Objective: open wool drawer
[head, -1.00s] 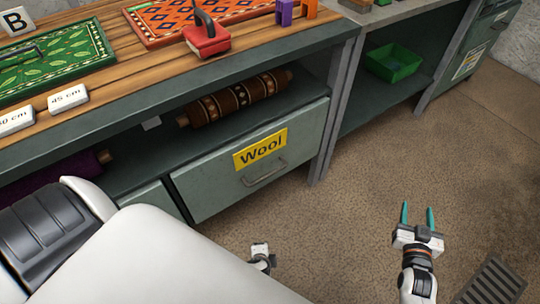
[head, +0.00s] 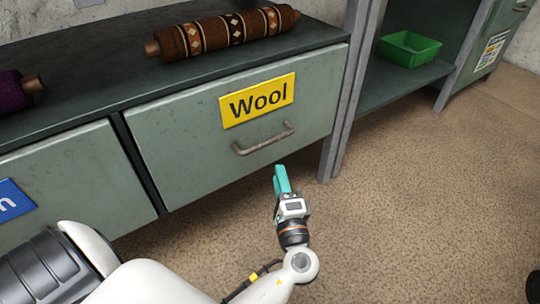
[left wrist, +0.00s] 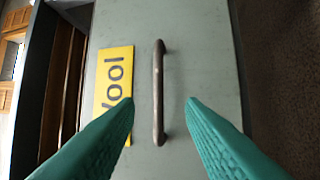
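The wool drawer (head: 190,125) is a grey-green front under the bench, with a yellow "Wool" sign (head: 257,100). It looks shut. Its metal bar handle (head: 263,140) is below the sign. My left gripper (head: 281,180), with teal fingers, is just below and in front of the handle in the head view. In the left wrist view, its fingers (left wrist: 160,110) are spread wide and empty. The handle (left wrist: 158,90) shows upright between them, ahead of the tips, and the sign (left wrist: 113,82) is to its left. I see no contact. My right gripper is not in view.
A patterned brown roll (head: 222,33) and a purple roll (head: 15,88) lie on the shelf above. Another drawer (head: 80,180) with a blue sign is to the left. A green bin (head: 409,49) stands on the right shelf. The carpet floor in front is clear.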

